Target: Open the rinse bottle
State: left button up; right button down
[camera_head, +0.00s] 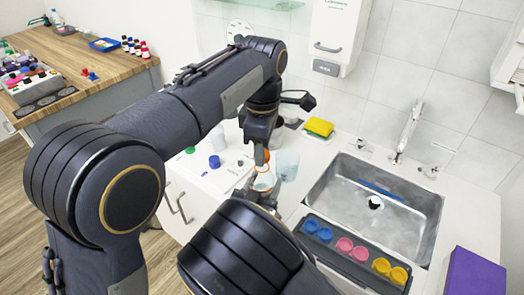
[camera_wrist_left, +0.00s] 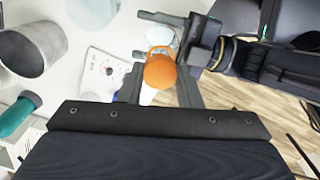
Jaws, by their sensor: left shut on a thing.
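The rinse bottle (camera_head: 264,182) has a pale, see-through body and an orange top. An orange ring shows beyond the top; I cannot tell whether the two are joined. Fingers hide part of the body.
A clear beaker (camera_head: 287,164) stands close behind the bottle. A blue cap (camera_head: 214,161) and a white cup (camera_head: 217,138) are on the counter to the left. A sink (camera_head: 425,222), a dark tray with coloured lids (camera_head: 310,247) and a yellow sponge (camera_head: 319,127) are to the right.

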pick_arm(q)
jog(key=shift+r, duration=0.2)
jog(key=shift+r, duration=1.95)
pick_arm(e)
jog(key=c, duration=0.5)
grip_release()
